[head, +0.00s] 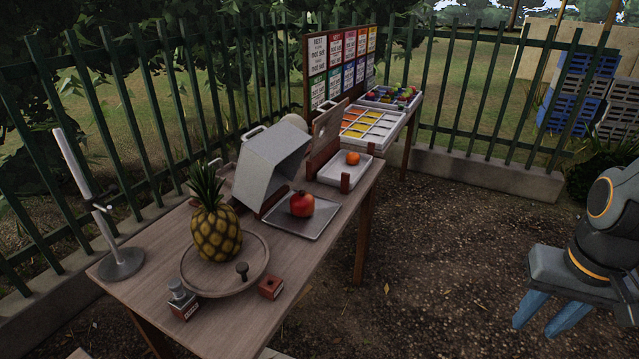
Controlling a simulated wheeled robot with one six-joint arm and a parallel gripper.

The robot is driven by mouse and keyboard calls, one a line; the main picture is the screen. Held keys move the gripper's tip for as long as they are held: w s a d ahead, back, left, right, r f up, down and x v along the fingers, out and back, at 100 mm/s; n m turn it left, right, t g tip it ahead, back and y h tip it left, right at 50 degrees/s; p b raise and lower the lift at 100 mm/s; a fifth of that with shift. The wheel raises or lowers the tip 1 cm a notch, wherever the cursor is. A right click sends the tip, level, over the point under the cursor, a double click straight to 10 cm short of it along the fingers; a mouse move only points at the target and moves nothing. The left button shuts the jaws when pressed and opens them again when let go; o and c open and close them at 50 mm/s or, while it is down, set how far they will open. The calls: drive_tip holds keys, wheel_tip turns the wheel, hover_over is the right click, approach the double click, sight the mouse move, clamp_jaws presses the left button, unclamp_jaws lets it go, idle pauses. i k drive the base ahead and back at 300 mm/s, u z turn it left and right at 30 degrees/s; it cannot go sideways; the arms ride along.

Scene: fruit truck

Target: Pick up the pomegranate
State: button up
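The red pomegranate (302,204) sits on a grey metal tray (318,222) near the middle of the wooden table. Its small crown points up. My gripper (545,318) hangs at the far right over the dark ground, well apart from the table and the pomegranate. Its two blue fingers point down and left with a gap between them. Nothing shows between the fingers.
A tilted grey box (268,168) stands just behind the pomegranate. A pineapple (216,232) stands on a round wooden board (262,262) to the left. A white tray (330,178) with an orange (353,158) lies beyond. Ground between table and gripper is clear.

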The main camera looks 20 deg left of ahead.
sight(302, 204)
drive_tip(key=i, duration=1.5)
drive_tip(key=u, duration=2.8)
